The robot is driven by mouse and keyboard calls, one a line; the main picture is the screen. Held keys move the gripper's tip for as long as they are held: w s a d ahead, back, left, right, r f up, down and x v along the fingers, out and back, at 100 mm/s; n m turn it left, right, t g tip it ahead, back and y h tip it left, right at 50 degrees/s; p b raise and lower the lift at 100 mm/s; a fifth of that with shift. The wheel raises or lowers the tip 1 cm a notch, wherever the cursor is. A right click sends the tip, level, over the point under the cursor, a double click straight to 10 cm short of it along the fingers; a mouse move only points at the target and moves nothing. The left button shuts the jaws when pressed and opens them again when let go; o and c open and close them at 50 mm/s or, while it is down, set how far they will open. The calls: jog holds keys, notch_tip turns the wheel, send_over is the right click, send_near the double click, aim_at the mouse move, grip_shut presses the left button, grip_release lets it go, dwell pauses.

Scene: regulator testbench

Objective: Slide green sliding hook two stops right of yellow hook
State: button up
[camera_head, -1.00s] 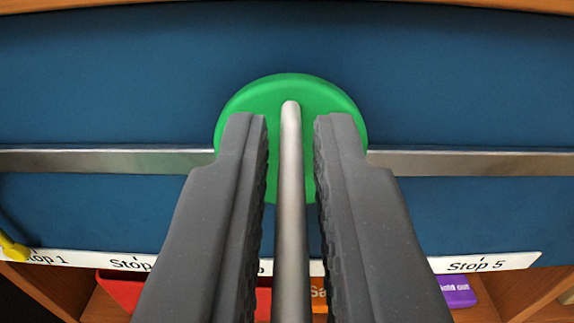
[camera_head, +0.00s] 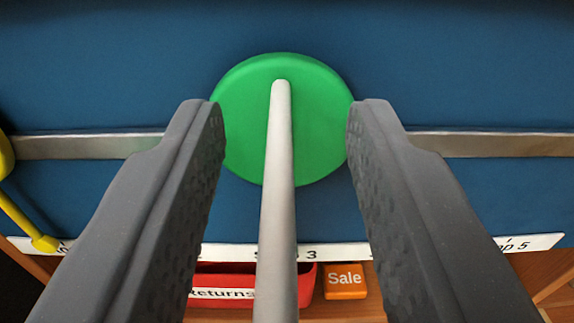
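The green sliding hook (camera_head: 245,105) is a round green disc with a grey rod sticking out toward me, on the metal rail at the middle of the view. The rod is above the "Stop 3" mark of the white label strip (camera_head: 335,251). The yellow hook (camera_head: 22,215) is at the far left edge, near the Stop 1 end, partly cut off. My gripper (camera_head: 287,112) is open. Its two dark fingers stand on either side of the rod, apart from it. Stop 2 and Stop 4 are hidden behind the fingers.
The metal rail (camera_head: 85,146) runs across a blue panel (camera_head: 440,60). Below the strip, a red bin (camera_head: 305,284) marked "Returns" and an orange "Sale" block (camera_head: 345,282) sit in a wooden shelf. The rail right of the green hook looks clear.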

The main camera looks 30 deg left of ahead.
jog(key=p+v, duration=0.2)
jog(key=v, duration=1.1)
jog(key=shift+s+d+p, duration=0.25)
jog(key=shift+s+p, duration=0.05)
jog(key=shift+f, duration=0.1)
jog(key=w+d+r+h+p, duration=0.15)
jog(key=w+r, duration=0.25)
jog(key=r, duration=0.5)
jog(key=w+d+r+h, duration=0.3)
jog(key=r, duration=0.6)
jog(key=w+d+r+h, duration=0.2)
jog(key=w+r, duration=0.2)
jog(key=r, duration=0.5)
jog(key=s+r+m+t+h+p, duration=0.1)
jog(key=s+r+m+h, duration=0.25)
jog(key=r, duration=1.75)
jog(key=s+a+r+m+p, duration=0.1)
jog(key=s+a+r, duration=0.3)
jog(key=s+r, duration=0.8)
jog(key=s+a+r+m+g, duration=0.1)
jog(key=s+a+r, duration=0.2)
jog(key=s+r, duration=0.9)
jog(key=shift+s+a+r+m+y+p, duration=0.15)
jog(key=shift+s+a+m+y+p, duration=0.25)
jog(key=shift+s, duration=0.75)
